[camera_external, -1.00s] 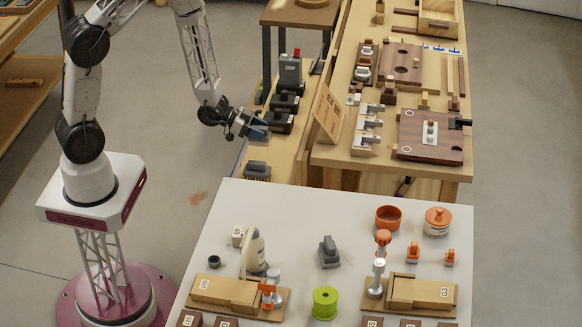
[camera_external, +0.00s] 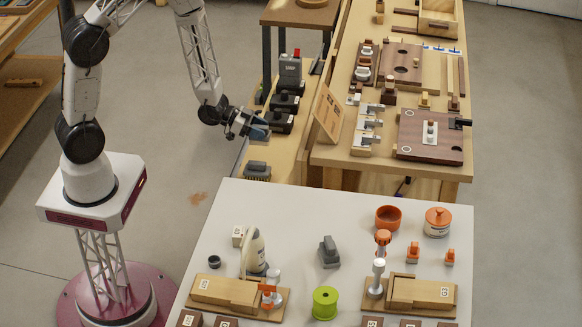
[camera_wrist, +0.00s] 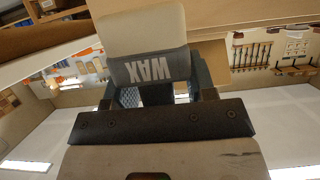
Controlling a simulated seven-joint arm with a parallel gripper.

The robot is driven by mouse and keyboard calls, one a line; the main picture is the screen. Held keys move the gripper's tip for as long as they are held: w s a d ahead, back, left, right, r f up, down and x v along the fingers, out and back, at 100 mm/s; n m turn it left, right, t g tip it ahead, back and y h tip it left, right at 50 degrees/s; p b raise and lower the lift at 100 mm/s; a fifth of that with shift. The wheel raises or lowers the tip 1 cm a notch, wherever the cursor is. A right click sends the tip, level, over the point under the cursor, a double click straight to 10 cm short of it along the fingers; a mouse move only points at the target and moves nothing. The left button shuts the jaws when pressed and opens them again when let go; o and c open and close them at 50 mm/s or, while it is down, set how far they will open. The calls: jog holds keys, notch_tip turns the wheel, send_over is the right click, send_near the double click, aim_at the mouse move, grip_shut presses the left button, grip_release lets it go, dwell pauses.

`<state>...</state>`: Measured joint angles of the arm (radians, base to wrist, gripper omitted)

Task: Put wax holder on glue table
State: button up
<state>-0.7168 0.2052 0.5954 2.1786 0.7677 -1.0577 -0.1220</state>
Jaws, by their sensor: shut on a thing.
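The wax holder (camera_wrist: 145,45) shows upside down in the wrist view, a pale block with a grey band lettered WAX. My gripper (camera_wrist: 155,94) is shut on it, with dark blue fingers around its grey part. In the external view my gripper (camera_external: 257,129) hangs in the air beside the narrow wooden bench, behind and above the glue table. The holder cannot be made out clearly there. The glue table is the white-topped table (camera_external: 300,210) in front, with a pale glue bottle (camera_external: 254,252) at its left.
A grey stapler-like tool (camera_external: 329,252), green spool (camera_external: 325,302), orange bowl (camera_external: 388,218) and orange-lidded jar (camera_external: 437,221) stand on the white table. Wooden clamp blocks line its front. Bare top shows at its back left. Dark machines (camera_external: 284,103) stand near my gripper.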

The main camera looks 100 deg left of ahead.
jog(key=w+d+r+n+y, duration=0.2)
jog(key=w+r, duration=0.8)
jog(key=r, duration=0.2)
jog(key=w+d+r+n+y, duration=0.1)
jog(key=w+d+r+y, duration=0.1)
jog(key=w+r, duration=0.85)
jog(key=w+d+f+m+h, duration=0.1)
jog(key=w+d+f, duration=0.3)
jog(key=w+d, duration=0.5)
jog(key=w+d+f+m+h, duration=0.1)
jog(key=w+d+f, duration=0.3)
jog(key=w+d, duration=0.6)
jog(key=w+d+f+m+h, duration=0.1)
jog(key=w+d+f, duration=0.3)
jog(key=w+d, duration=0.5)
jog(key=w+h, duration=0.1)
jog(key=w, duration=0.2)
jog(key=shift+w+d, duration=0.3)
jog(key=shift+a, duration=0.15)
